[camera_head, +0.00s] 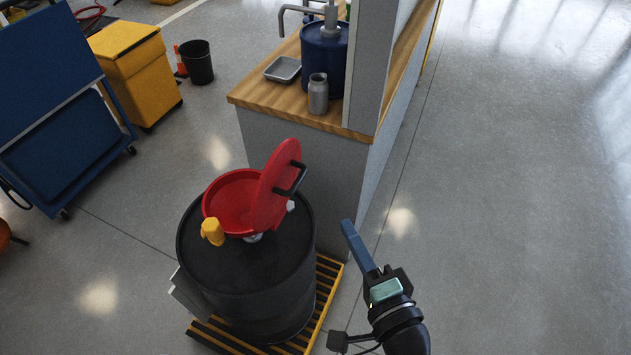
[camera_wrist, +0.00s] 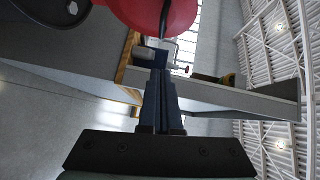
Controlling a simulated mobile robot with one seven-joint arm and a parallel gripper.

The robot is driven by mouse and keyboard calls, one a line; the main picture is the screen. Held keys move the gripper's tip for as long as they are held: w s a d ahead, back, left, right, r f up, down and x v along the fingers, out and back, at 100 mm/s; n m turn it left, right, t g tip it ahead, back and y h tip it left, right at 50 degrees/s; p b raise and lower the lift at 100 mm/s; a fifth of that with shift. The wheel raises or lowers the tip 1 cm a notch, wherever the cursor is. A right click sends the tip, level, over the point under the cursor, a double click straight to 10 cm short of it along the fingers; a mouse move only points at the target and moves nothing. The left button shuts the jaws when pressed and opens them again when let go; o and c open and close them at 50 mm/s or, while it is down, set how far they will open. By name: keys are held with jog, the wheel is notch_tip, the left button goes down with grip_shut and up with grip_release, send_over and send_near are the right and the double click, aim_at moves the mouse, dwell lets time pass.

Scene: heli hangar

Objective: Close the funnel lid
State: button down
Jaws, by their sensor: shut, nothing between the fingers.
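The red funnel (camera_head: 228,205) sits on top of a black drum (camera_head: 250,275). Its red lid (camera_head: 272,190) stands open, tilted up on the right side of the funnel, with a black handle (camera_head: 291,180) on its outer face. My gripper (camera_head: 347,226) is shut and empty, to the right of the drum and apart from the lid. In the wrist view the gripper fingers (camera_wrist: 160,75) point up the picture, and the red lid (camera_wrist: 150,12) with part of its dark handle shows at the top edge, beyond the fingertips.
The drum stands on a yellow-and-black striped pallet (camera_head: 325,285). Behind it is a wood-topped counter (camera_head: 255,95) with a blue container (camera_head: 323,65), a grey bottle (camera_head: 318,95) and a metal tray (camera_head: 283,69). A yellow fitting (camera_head: 212,232) is at the funnel's left. Floor at right is clear.

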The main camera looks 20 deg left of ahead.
aim_at(289, 190)
jog(key=s+a+p+x, duration=0.2)
jog(key=x, duration=0.9)
jog(key=shift+w+f, duration=0.15)
jog(key=shift+w, duration=0.05)
jog(key=shift+a+p, duration=0.1)
jog(key=shift+p, duration=0.2)
